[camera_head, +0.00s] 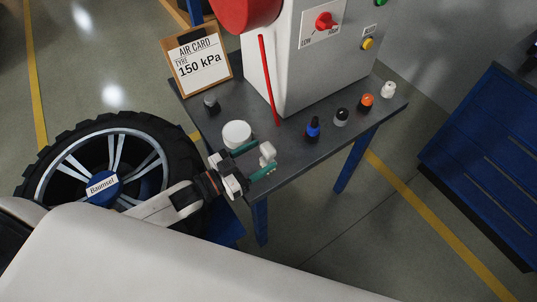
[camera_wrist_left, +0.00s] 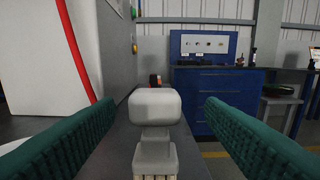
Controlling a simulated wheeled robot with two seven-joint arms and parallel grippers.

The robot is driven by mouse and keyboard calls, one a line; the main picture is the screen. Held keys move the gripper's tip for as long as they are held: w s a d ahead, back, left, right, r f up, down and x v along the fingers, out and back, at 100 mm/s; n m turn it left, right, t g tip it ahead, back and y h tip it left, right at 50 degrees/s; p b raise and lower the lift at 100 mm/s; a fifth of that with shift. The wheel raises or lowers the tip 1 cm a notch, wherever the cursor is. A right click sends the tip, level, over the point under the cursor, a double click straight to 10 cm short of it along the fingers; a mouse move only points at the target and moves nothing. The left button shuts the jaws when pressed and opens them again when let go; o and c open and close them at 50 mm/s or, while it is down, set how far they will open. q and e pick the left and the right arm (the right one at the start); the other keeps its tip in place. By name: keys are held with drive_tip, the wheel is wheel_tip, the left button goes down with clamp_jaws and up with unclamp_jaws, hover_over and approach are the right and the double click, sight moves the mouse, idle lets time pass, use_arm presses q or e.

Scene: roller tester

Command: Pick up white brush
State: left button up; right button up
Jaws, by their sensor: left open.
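The white brush (camera_head: 267,153) stands upright on the dark table (camera_head: 299,160) near its front edge. In the left wrist view the brush (camera_wrist_left: 155,112) shows a pale, block-shaped top, a narrow neck and a wider lower part. My left gripper (camera_head: 256,160) is open, with its green ribbed finger pads on either side of the brush. The left wrist view shows a gap between the brush and each finger (camera_wrist_left: 157,128). The foot of the brush is cut off in that view. My right gripper is not in view.
A white round tub (camera_head: 237,134) stands close beside the left gripper. A red hose (camera_head: 268,80) hangs by the grey machine (camera_head: 308,70). Several small brushes or bottles, including a blue one (camera_head: 313,130), line the table's right side. A tyre (camera_head: 110,160) lies left.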

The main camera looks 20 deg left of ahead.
sight(273, 147)
use_arm(q)
drive_tip(key=shift+w+d, duration=0.15)
drive_tip(key=shift+w, duration=0.2)
drive_tip(key=p+x, duration=0.1)
drive_tip(key=x, duration=0.3)
drive_tip(key=shift+w+r, duration=0.1)
drive_tip(key=shift+w, duration=0.1)
drive_tip(key=shift+w+d, duration=0.15)
drive_tip(key=shift+d, duration=0.05)
drive_tip(key=shift+c, duration=1)
drive_tip(key=c, duration=0.9)
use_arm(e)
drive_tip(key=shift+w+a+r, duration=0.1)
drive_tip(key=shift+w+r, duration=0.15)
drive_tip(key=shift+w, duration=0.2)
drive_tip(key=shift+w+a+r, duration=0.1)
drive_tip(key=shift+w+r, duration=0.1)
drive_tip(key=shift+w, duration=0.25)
